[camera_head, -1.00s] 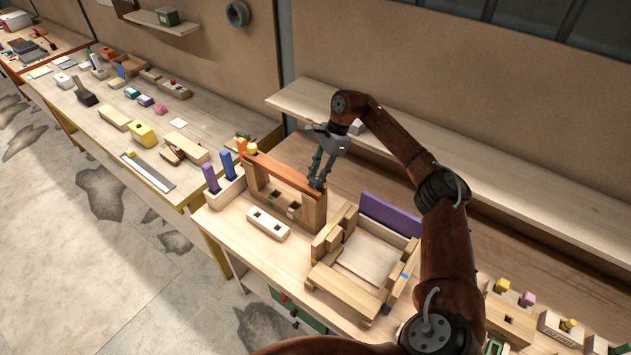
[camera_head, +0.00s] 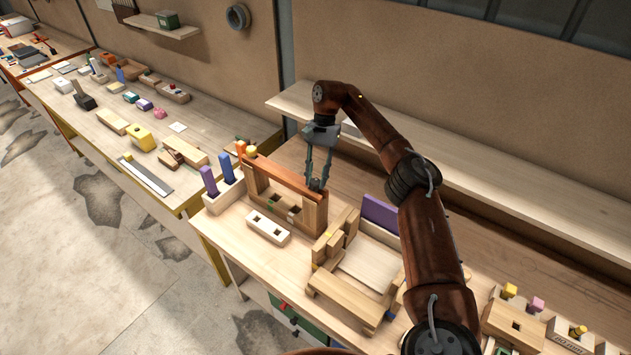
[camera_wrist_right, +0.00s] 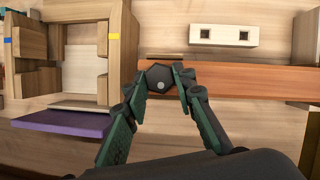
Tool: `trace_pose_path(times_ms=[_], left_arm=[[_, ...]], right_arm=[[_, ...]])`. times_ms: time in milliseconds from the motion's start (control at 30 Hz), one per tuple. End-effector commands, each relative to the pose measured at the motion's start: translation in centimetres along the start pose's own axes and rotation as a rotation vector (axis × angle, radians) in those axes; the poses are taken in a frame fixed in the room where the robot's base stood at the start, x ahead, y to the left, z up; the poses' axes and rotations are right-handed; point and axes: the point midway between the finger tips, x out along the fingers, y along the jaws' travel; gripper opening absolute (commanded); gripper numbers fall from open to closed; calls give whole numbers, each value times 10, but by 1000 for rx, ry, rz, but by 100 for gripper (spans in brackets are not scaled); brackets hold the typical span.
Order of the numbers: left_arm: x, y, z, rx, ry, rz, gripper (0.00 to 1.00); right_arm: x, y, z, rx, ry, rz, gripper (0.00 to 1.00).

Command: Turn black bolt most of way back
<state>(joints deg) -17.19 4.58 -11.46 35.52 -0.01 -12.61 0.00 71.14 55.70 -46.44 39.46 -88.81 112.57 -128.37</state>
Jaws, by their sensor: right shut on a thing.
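The black bolt (camera_wrist_right: 160,78) has a dark hexagonal head with a pale centre dot. It sits at the end of the orange-brown stringer bar (camera_wrist_right: 245,80), which lies across the top of a wooden frame (camera_head: 285,202). My right gripper (camera_wrist_right: 162,80) points down and is shut on the bolt head, one finger on each side. In the head view my right gripper (camera_head: 317,184) stands over the right end of the stringer bar (camera_head: 285,172), and the bolt is mostly hidden between its fingers. My left gripper does not show.
A wooden tray-like assembly (camera_head: 345,293) with a purple panel (camera_head: 380,212) stands right of the frame. A pale block with square holes (camera_head: 268,227) lies in front. A holder with blue and purple pegs (camera_head: 222,195) stands at left. A long shelf (camera_head: 480,180) runs behind.

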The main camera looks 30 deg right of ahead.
Motion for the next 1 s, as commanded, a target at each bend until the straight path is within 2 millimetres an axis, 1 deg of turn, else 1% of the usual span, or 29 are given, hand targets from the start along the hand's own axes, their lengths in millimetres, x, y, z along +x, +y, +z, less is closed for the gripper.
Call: trace_pose_path(times_ms=[100,333,367,633,867,1000], left_arm=[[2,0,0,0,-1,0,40],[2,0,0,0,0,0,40],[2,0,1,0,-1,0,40],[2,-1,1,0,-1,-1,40],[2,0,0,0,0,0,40],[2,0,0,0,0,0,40]], right_arm=[[0,-2,0,-61,0,24,0],[0,-1,0,-71,0,27,0],[0,-1,0,-71,0,27,26],[0,-1,0,-69,0,27,44],[0,-1,0,-68,0,27,44],[-6,-1,0,-68,1,26,44]])
